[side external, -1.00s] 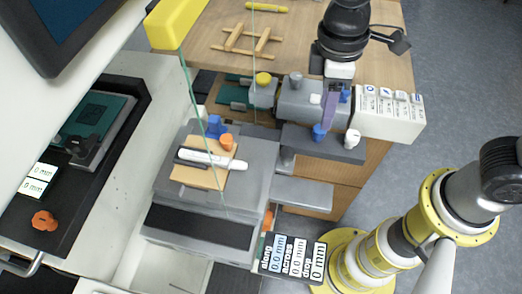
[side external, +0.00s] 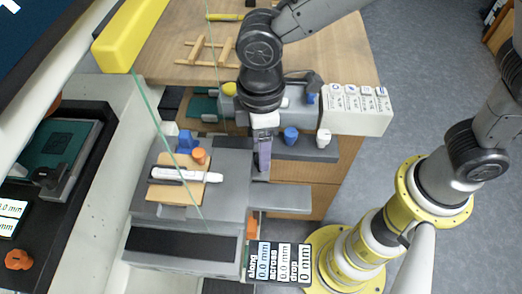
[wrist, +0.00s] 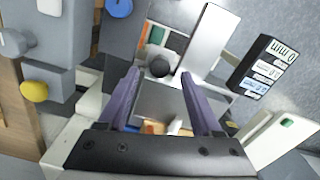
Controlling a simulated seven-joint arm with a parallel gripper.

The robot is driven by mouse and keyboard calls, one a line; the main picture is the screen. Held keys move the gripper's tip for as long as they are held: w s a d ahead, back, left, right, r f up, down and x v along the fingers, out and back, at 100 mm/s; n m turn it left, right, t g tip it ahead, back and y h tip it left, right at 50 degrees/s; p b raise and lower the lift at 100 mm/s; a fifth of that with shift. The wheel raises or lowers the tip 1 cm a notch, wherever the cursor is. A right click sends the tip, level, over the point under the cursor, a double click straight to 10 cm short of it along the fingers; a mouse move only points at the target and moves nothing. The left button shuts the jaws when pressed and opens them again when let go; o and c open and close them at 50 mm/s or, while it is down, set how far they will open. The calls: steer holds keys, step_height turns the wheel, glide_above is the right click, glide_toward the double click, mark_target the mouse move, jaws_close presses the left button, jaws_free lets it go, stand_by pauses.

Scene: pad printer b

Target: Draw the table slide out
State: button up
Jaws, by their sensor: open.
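The grey table (side external: 215,213) stands left of centre in the side view. In the wrist view, my gripper (wrist: 168,80) is open, with a dark round knob (wrist: 160,67) showing between and beyond the fingertips. I cannot tell whether the fingers touch anything.
A readout (side external: 277,262) shows zeros at the table's front right. A yellow block (side external: 130,35) and thin green edge are at upper left.

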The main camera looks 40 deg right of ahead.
steer(key=shift+f, duration=1.45)
jaws_close()
steer(key=shift+r, duration=0.1)
